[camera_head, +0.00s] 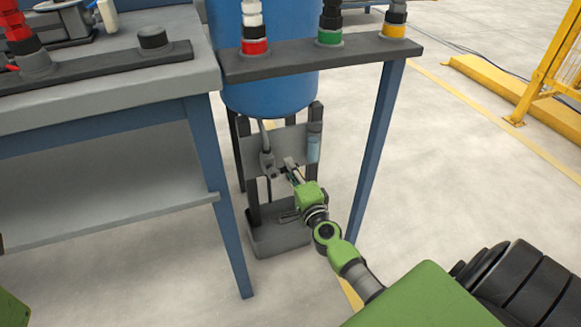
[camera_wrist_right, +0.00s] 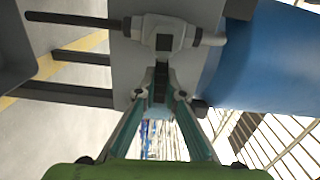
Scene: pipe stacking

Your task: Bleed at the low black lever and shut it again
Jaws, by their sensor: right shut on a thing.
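The low valve (camera_head: 267,163) is a grey fitting on a grey plate (camera_head: 250,148) under the blue tank (camera_head: 262,85). In the right wrist view the valve body (camera_wrist_right: 148,30) is at the top centre, and the black lever (camera_wrist_right: 161,72) runs down from it between my fingertips. My right gripper (camera_head: 290,168) is at the valve in the head view; in the wrist view its two fingers (camera_wrist_right: 160,97) are shut on the lever, one on each side. In the head view the lever is mostly hidden by the gripper. My left gripper is not in view.
A grey tray (camera_head: 262,242) stands on the floor below the valve. A workbench (camera_head: 110,198) with a blue leg is close on the left. A dark rail (camera_head: 350,58) with coloured fittings crosses above, with a blue post (camera_head: 378,140) on the right.

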